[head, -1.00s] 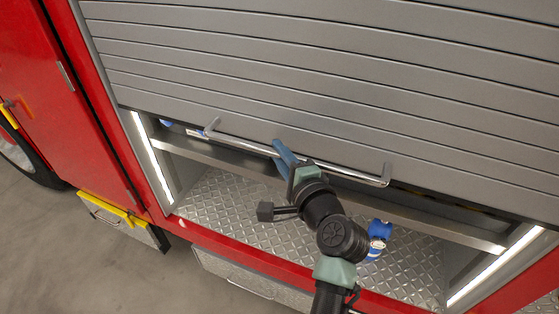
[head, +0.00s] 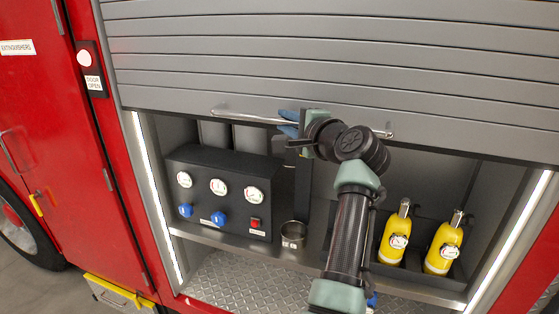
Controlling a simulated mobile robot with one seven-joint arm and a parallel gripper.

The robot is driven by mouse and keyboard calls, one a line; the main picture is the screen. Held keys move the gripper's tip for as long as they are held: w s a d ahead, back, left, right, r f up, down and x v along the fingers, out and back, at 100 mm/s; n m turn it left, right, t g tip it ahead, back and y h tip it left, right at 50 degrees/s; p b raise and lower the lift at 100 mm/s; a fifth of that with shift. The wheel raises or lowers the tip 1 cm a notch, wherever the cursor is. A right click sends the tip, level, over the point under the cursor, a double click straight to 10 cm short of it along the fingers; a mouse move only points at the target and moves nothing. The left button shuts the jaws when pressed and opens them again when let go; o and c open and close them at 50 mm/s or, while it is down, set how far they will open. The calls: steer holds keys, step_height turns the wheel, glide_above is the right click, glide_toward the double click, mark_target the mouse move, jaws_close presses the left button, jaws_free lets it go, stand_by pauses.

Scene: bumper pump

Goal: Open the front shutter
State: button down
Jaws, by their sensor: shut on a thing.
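The front shutter (head: 330,55) is a grey slatted roller door on a red fire truck, partly raised. Its lower edge is in the upper half of the head view, and the compartment below it is open to view. A chrome bar handle (head: 240,115) runs along the shutter's bottom slat. My gripper (head: 289,123), with blue fingers, is shut on the handle near its middle. My wrist hides part of the handle on the right.
Inside stand a black gauge panel (head: 222,185) at left, a metal cup (head: 293,235) and two yellow bottles (head: 392,240) (head: 443,248) at right. Light strips line both sides. A yellow-edged step (head: 120,292) sticks out at lower left.

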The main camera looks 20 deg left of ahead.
step_height(320, 180, up, 17)
steer(key=p, duration=0.6)
steer(key=shift+r, duration=0.1)
steer(key=c, duration=1)
jaws_free()
steer(key=shift+o, duration=1.2)
steer(key=shift+f, duration=0.25)
steer(key=shift+d, duration=0.1)
